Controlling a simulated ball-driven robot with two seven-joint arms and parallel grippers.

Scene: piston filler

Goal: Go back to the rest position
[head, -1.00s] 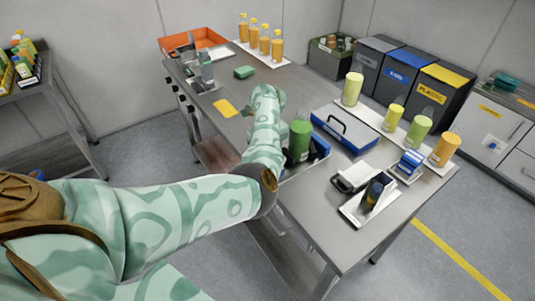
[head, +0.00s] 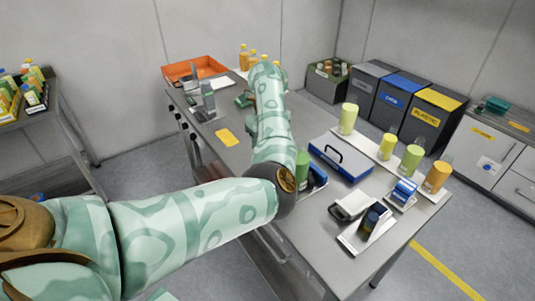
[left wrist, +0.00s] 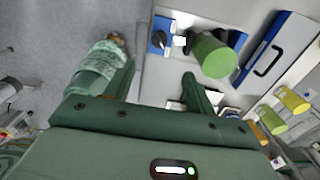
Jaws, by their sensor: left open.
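A green cylinder (left wrist: 212,56) stands beyond the right finger. In the head view the same green cylinder (head: 302,170) is partly hidden behind my forearm. My right gripper does not show.
Yellow and green cylinders stand along the right edge. Bins (head: 433,112) stand behind. Floor is free at front right.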

